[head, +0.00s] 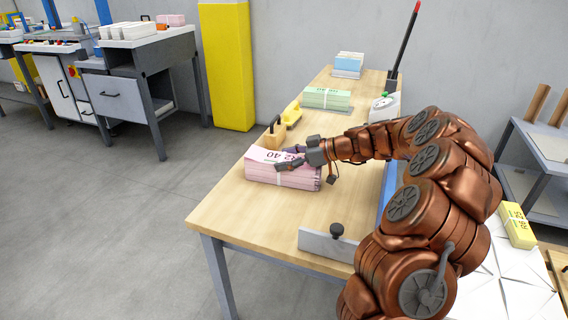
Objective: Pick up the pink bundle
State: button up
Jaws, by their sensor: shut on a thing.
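The pink bundle (266,172) is a thick stack of pink sheets with a pale band and a printed number on top. It lies near the left edge of the long wooden table (225,205). My gripper (289,158) reaches in from the right and is shut on the bundle's upper part. The fingers cover part of the bundle's top, so the exact contact is hidden. I cannot tell whether the bundle is lifted off the table.
A wooden block with a dark handle (272,139) and a yellow piece (291,113) stand just behind the bundle. A green bundle (326,98) and a blue stack (348,64) lie farther back. A metal plate with a black knob (325,245) is at the front.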

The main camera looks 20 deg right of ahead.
aim_at(285, 158)
notch_tip(285, 158, up, 10)
jog(key=p, duration=0.2)
dwell(1.0)
